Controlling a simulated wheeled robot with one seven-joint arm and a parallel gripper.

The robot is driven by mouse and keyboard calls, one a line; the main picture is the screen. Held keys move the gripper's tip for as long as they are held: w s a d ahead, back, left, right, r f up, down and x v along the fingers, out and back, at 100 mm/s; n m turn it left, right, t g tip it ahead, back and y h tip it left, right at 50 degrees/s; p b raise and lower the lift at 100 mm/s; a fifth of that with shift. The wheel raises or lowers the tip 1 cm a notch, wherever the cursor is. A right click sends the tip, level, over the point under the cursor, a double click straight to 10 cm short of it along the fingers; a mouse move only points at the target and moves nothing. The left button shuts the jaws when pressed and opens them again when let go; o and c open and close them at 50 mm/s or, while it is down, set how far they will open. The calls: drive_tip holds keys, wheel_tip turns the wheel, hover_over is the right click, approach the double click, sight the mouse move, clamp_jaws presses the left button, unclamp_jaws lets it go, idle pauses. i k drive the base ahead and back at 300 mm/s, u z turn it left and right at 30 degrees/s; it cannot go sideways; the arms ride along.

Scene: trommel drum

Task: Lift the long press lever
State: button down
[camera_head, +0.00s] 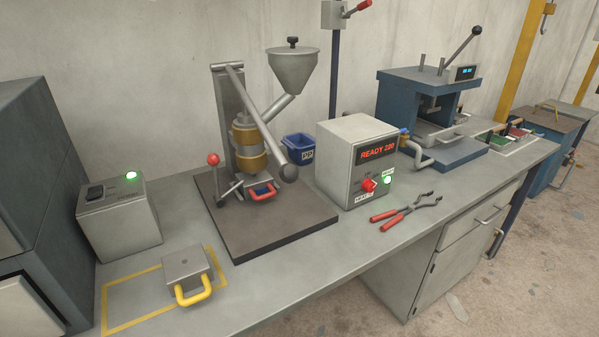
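A bench-top press with a steel funnel hopper (292,68) and a brass-banded barrel (249,142) stands on a dark base plate (285,232). A shorter lever with a red ball (213,159) stands at the press's left. A second, blue press (398,97) at the back right has a dark-knobbed lever (461,48) pointing up and right. My gripper is not in view.
A control box (353,150) reading "READY 220" stands right of the press. Red-handled pliers (405,208) lie before it. A steel block with a yellow handle (188,273) sits front left, near a grey box with a green light (118,217). A blue bin (299,148) stands behind.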

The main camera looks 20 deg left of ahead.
sight(290, 173)
drive_tip(key=u, duration=1)
drive_tip(key=k, duration=0.75)
drive_tip(key=u, duration=0.2)
drive_tip(key=i, duration=0.5)
